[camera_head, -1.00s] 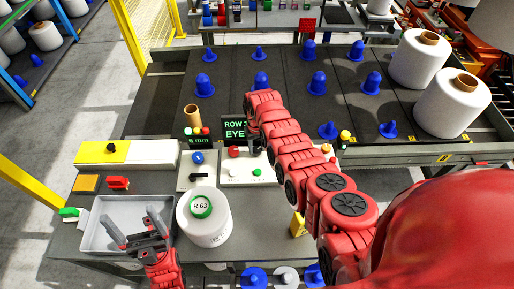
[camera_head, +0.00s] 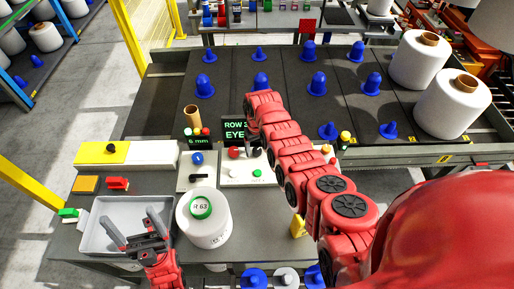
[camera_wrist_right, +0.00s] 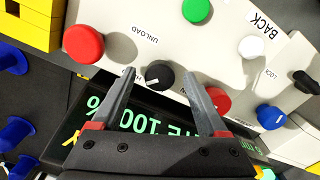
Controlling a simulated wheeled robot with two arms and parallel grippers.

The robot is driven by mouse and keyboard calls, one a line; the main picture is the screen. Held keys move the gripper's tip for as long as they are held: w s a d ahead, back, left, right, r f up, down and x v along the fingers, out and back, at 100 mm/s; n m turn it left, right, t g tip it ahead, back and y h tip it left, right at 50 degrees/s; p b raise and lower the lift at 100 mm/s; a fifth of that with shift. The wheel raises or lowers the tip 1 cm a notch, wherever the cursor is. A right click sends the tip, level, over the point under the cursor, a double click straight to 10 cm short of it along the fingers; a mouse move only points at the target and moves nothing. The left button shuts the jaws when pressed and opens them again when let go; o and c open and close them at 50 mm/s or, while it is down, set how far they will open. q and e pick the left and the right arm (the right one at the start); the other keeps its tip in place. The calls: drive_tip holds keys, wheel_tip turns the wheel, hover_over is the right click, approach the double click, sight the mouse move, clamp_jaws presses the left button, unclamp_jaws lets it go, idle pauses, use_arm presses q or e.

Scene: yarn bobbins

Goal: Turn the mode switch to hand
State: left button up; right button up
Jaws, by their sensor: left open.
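A round black knob (camera_wrist_right: 160,74) with a white pointer mark sits on the white control panel (camera_wrist_right: 135,15) in the right wrist view. I take it for the mode switch; no "hand" label is readable near it. My right gripper (camera_wrist_right: 159,76) is open, with one finger on each side of the knob; I cannot tell whether they touch it. In the head view my right gripper (camera_head: 256,149) is over the back of the panel, partly hidden by its own arm. My left gripper (camera_head: 134,230) is open and empty above the grey tray (camera_head: 96,212).
A large red button (camera_wrist_right: 83,43), a green button (camera_wrist_right: 196,10) and a white button (camera_wrist_right: 250,47) surround the knob. A dark display (camera_wrist_right: 150,120) with green text lies under my right gripper.

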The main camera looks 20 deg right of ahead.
drive_tip(key=shift+r, duration=0.1)
drive_tip(key=shift+w+r, duration=0.1)
drive_tip(key=shift+r, duration=0.1)
wheel_tip(320, 180, up, 8)
drive_tip(key=b, duration=0.2)
drive_tip(key=shift+f+b, duration=0.2)
drive_tip(key=shift+b, duration=0.1)
wheel_tip(320, 180, up, 8)
drive_tip(key=p, duration=0.6)
hover_over(257, 150)
drive_tip(key=shift+r+p, duration=0.3)
drive_tip(key=shift+r, duration=0.3)
